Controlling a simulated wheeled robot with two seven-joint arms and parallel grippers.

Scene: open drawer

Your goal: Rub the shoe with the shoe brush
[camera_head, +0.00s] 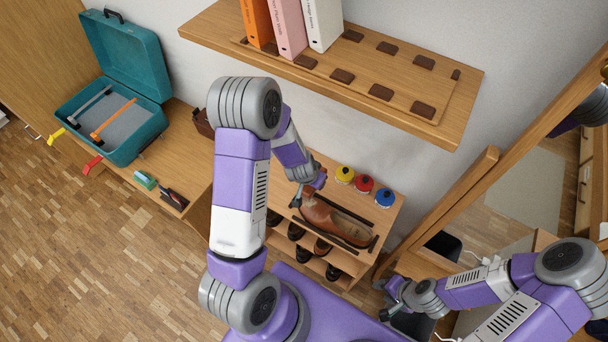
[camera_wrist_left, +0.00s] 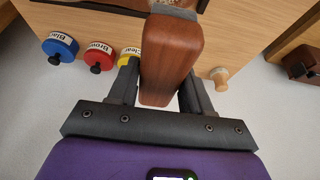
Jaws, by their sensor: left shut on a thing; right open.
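A brown leather shoe (camera_head: 335,222) lies on top of the small wooden shoe rack, with dark strips along its sides. My left gripper (camera_head: 300,190) is at the shoe's left end in the head view. In the left wrist view my left gripper (camera_wrist_left: 160,90) is shut on the reddish-brown wooden shoe brush (camera_wrist_left: 172,55). The brush's grey bristle edge shows at the top of that view; whether it touches the shoe is not clear. My right gripper (camera_head: 386,300) is open and empty, low at the right, away from the shoe.
Yellow (camera_head: 345,174), red (camera_head: 364,184) and blue (camera_head: 385,197) tins stand behind the shoe on the rack (camera_head: 392,222). A wall shelf (camera_head: 440,82) with binders hangs above. A framed mirror stands at right.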

